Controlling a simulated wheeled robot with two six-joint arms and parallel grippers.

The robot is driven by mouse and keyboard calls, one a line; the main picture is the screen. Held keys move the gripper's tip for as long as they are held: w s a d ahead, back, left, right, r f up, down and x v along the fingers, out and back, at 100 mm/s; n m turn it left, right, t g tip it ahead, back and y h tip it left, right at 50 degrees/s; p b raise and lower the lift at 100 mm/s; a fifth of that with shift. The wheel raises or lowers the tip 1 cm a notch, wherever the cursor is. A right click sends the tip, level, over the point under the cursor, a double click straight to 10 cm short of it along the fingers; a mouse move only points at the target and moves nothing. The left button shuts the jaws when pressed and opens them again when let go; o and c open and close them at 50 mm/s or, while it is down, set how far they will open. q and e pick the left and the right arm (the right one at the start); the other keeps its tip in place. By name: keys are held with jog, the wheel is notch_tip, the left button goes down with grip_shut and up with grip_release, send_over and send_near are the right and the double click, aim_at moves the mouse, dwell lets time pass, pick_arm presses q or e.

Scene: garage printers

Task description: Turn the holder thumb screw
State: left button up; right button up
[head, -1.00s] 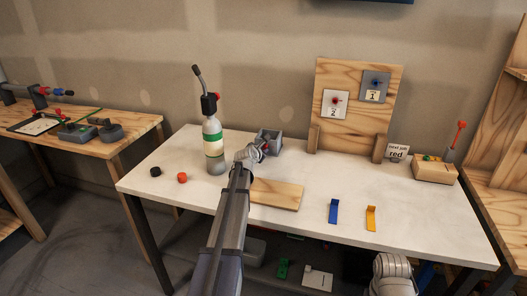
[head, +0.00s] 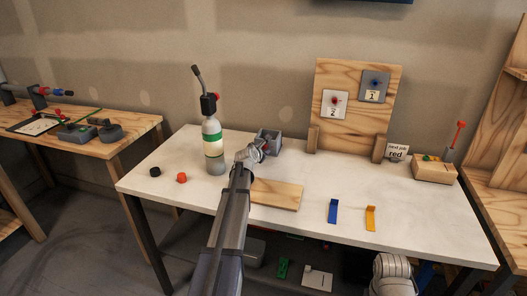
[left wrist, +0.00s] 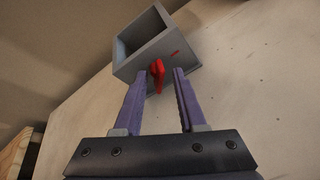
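The holder (head: 270,139) is a grey open-topped box on the white table, right of the gas torch; it also shows in the left wrist view (left wrist: 155,45). Its red thumb screw (left wrist: 158,74) sticks out of the front face. My left gripper (left wrist: 160,74) is open, with its two fingers on either side of the screw and a gap showing to the right finger. I cannot tell if the left finger touches it. In the head view my left gripper (head: 258,150) is at the holder's front and partly hides it. My right arm (head: 392,274) shows at the bottom, its gripper out of view.
A torch on a gas bottle (head: 213,145) stands close left of my left arm. A wooden board (head: 277,195) lies in front of the holder. Blue (head: 333,211) and yellow brackets (head: 370,218) lie near the front edge. A wooden panel (head: 357,105) stands behind.

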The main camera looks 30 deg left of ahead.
pick_arm(q)
jog(key=shift+s, duration=0.1)
jog(key=shift+s+d, duration=0.15)
jog(key=shift+s, duration=0.55)
jog(key=shift+s+d, duration=0.15)
jog(key=shift+s, duration=0.55)
jog(key=shift+f, duration=0.1)
jog(key=shift+s, duration=0.1)
jog(key=shift+w+a, duration=0.25)
jog(key=shift+w, duration=0.4)
jog(key=shift+w+a, duration=0.15)
jog(key=shift+w, duration=0.75)
jog(key=shift+o, duration=0.4)
jog(key=o, duration=0.5)
